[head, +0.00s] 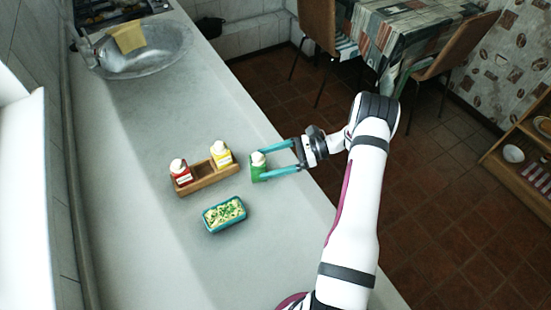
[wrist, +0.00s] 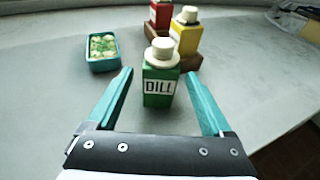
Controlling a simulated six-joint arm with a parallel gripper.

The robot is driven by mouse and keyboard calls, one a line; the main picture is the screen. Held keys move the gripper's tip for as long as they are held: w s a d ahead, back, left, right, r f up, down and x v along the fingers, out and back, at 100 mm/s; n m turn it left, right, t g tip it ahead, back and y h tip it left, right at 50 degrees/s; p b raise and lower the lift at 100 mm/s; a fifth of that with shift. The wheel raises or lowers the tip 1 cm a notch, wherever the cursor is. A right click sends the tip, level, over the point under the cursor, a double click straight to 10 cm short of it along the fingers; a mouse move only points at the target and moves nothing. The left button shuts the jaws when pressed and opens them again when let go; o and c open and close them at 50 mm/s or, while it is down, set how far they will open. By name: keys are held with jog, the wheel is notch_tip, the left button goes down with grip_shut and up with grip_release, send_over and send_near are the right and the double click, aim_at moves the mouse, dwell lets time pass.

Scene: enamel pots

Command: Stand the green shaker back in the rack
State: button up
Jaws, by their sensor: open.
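The green shaker (head: 258,168) stands upright on the counter, just right of the rack in the head view. In the wrist view the green shaker (wrist: 159,80) shows a white cap and a label reading DILL. The wooden rack (head: 207,177) holds a red shaker (head: 180,174) and a yellow shaker (head: 221,155), with a gap between them. In the wrist view the rack (wrist: 190,62) is partly hidden behind the green shaker. My gripper (head: 267,164) is open, its teal fingers on either side of the green shaker. In the wrist view my gripper (wrist: 160,88) shows clear space beside the shaker.
A teal dish of food (head: 224,214) sits on the counter in front of the rack. The counter's right edge drops to a tiled floor. The counter between sink and rack is clear.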

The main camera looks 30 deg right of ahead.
jog(key=v, duration=1.2)
jog(key=s+a+r+n+g+h, duration=0.3)
jog(key=a+r+n+g+h, duration=0.35)
jog(key=a+r, duration=0.9)
jog(key=s+a+n+h, duration=0.2)
jog(key=s+a+n, duration=0.3)
jog(key=s, duration=0.4)
jog(key=s+a+n+h, duration=0.3)
jog(key=s+a+n, duration=0.2)
jog(key=s, duration=0.5)
jog(key=shift+a+f+n+t, duration=0.35)
jog(key=shift+a+t, duration=0.1)
jog(key=shift+a, duration=0.25)
jog(key=shift+s, duration=0.15)
